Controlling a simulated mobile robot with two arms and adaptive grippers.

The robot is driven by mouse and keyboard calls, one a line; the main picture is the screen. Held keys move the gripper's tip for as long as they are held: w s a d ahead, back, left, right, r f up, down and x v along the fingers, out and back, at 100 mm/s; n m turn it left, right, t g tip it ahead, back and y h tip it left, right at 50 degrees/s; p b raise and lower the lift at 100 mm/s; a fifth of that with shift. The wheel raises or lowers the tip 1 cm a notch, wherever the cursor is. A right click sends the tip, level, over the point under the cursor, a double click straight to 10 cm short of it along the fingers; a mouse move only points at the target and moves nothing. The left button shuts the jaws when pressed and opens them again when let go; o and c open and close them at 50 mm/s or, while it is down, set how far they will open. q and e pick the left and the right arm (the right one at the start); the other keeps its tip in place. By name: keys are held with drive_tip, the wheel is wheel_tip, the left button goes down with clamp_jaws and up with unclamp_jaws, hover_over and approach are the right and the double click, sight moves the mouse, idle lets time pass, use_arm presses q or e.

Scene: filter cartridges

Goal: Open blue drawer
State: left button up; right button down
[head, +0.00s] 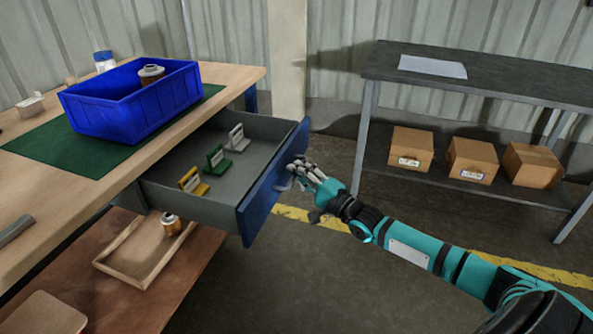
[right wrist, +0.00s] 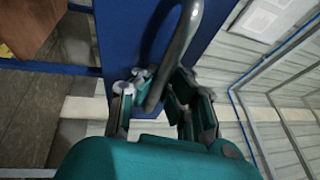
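The drawer (head: 222,185) is pulled out from under the wooden workbench, with its grey inside showing. Its blue front (head: 262,205) faces right. The curved grey handle (right wrist: 180,50) is on the blue front in the right wrist view. My right gripper (head: 302,176) is at this handle, its arm reaching in from the lower right. In the right wrist view its fingers (right wrist: 155,92) are drawn in on both sides of the handle and look closed on it; the exact contact is partly hidden. My left gripper is out of view.
The drawer holds yellow, green and whitish pieces (head: 236,138). A blue bin (head: 130,112) with a brown-and-white item stands on a green mat (head: 45,150). Below is a tray (head: 125,265) with a small cartridge. A dark shelf (head: 490,78) with cartons stands right. Floor near the drawer is clear.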

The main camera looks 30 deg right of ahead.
drive_tip(key=shift+a+f, duration=0.1)
drive_tip(key=shift+f, duration=0.15)
drive_tip(key=c, duration=1.4)
unclamp_jaws()
drive_tip(key=shift+r, duration=0.15)
drive_tip(key=v, duration=1.2)
